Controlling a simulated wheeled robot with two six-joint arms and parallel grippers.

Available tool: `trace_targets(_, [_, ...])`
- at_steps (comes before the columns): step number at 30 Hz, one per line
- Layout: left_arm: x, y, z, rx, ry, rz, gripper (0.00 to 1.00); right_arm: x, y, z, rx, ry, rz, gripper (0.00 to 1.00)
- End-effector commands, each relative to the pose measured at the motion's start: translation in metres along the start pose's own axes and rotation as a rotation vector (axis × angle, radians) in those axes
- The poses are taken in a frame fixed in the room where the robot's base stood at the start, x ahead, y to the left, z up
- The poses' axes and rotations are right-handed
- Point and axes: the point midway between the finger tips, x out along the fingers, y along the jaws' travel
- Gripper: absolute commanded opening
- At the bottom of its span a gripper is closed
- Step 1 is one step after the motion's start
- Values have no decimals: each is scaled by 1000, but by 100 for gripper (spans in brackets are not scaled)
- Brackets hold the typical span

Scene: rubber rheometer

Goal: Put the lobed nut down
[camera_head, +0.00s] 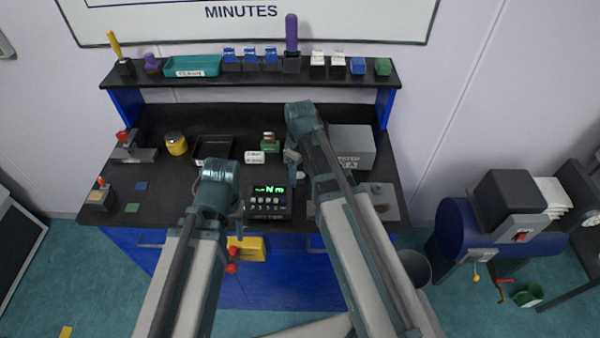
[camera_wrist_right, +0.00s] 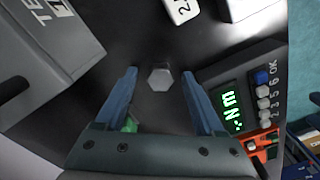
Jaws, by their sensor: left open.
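I cannot pick out the lobed nut for certain in either view. A small grey hexagonal piece (camera_wrist_right: 160,78) shows between the spread fingers of my right gripper (camera_wrist_right: 159,72) in the right wrist view, and neither finger touches it. In the head view my right gripper (camera_head: 293,166) is over the bench, left of the grey tester box (camera_head: 352,146). A green piece (camera_wrist_right: 130,124) is partly hidden by a finger in the wrist view. My left gripper (camera_head: 238,212) is open above the bench's front part, left of the display unit (camera_head: 268,202), with its fingers partly hidden by the wrist.
The dark bench (camera_head: 165,205) carries a black tray (camera_head: 212,149), a yellow-topped tin (camera_head: 176,143), a white label block (camera_head: 254,157) and a grey plate (camera_head: 391,203) with dark round parts. A raised shelf (camera_head: 210,79) runs along the back. Bare surface shows at the bench's left.

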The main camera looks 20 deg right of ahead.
Motion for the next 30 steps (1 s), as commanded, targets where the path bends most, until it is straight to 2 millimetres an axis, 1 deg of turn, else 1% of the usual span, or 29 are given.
trace_targets(8, [0,0,0,0,0,0,50,0,0,0,0,0,0,71])
trace_targets(14, [-8,-1,0,0,0,0,50,-8,0,0,0,0,0,71])
trace_targets(20, [-28,-3,2,-4,0,1,50,-29,0,0,0,0,0,71])
trace_targets(30, [-80,-7,5,-14,0,3,50,-80,0,0,0,0,0,71])
